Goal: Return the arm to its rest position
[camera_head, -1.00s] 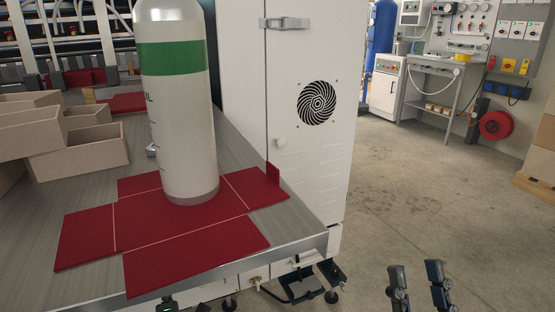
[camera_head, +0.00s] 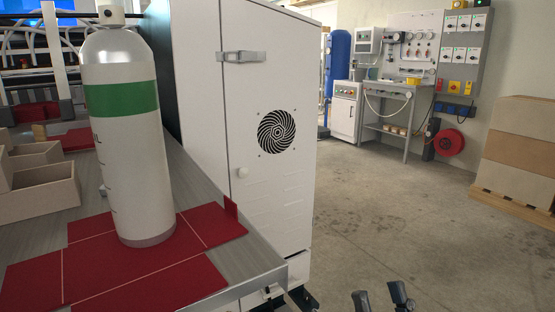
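My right gripper (camera_head: 381,303) shows at the bottom edge, right of centre. Its two dark fingertips stand apart with bare floor between them, so it is open and empty. It is over the floor, clear of the table and the white cabinet. My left gripper is not in view. A white bottle with a green band (camera_head: 122,100) stands upright on a flat red box blank (camera_head: 186,273) on the metal table. One small flap of the blank stands up at its right end.
The metal table (camera_head: 262,277) ends beside a tall white cabinet (camera_head: 277,190). Cardboard trays (camera_head: 38,195) sit on the table at the left. Stacked boxes (camera_head: 520,150) on a pallet stand at the right. A workbench (camera_head: 385,128) is at the back. The grey floor between is clear.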

